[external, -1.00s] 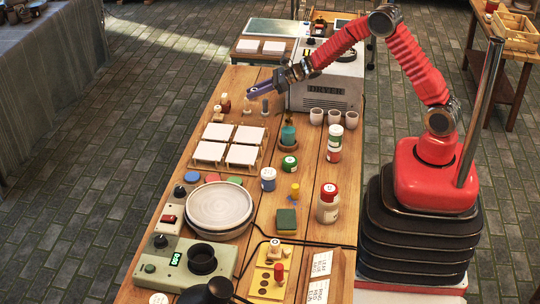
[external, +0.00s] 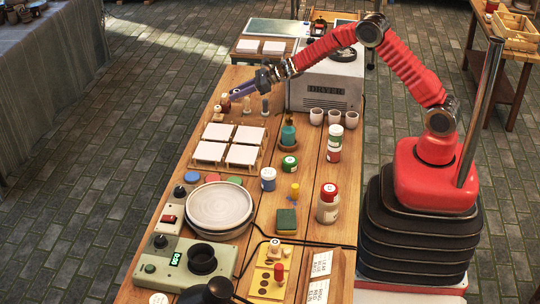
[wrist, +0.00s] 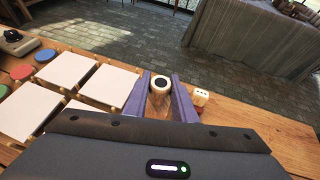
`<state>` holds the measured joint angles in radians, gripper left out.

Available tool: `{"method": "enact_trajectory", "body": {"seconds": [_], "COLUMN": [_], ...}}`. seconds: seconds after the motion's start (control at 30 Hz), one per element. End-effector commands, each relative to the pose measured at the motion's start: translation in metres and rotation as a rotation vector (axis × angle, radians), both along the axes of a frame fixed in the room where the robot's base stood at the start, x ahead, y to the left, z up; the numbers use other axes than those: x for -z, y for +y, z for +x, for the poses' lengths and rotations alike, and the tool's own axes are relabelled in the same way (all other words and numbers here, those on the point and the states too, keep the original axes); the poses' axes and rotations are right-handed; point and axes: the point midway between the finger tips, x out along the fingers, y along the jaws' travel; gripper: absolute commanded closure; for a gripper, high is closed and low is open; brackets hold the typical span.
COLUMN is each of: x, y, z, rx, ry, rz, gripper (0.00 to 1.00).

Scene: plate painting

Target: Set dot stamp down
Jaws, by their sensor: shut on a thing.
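The dot stamp (wrist: 160,84) has a pale round top with a dark dot and a wooden body. It is between the two purple fingers of my gripper (wrist: 160,105) in the wrist view, and the gripper is shut on it. In the external view my gripper (external: 229,98) is low over the far left part of the wooden table. Whether the stamp's foot touches the table cannot be told.
Square white tiles (wrist: 82,85) on a wooden rack lie left of my gripper in the wrist view. Upright stamps (external: 246,104) stand close by in the external view. The grey kiln-like box (external: 325,88) is to the right.

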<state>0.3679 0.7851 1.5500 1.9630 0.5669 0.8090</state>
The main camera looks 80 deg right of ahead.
Motion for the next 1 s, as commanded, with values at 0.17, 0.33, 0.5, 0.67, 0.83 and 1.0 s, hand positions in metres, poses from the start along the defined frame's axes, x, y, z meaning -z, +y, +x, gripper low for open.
{"method": "enact_trajectory", "body": {"seconds": [0.17, 0.33, 0.5, 0.67, 0.83, 1.0], "x": [-0.01, -0.009, -0.008, 0.007, 0.036, 0.052], "y": [-0.008, -0.008, -0.008, -0.008, -0.008, -0.008], "z": [0.01, 0.009, 0.009, 0.009, 0.008, 0.009], "rx": [0.028, 0.031, 0.031, 0.031, 0.031, 0.03], "ry": [0.002, 0.004, 0.004, 0.007, 0.008, 0.006], "rz": [0.016, 0.022, 0.022, 0.024, 0.024, 0.023], "gripper": [0.98, 0.98, 0.98, 0.98, 0.98, 0.98]}}
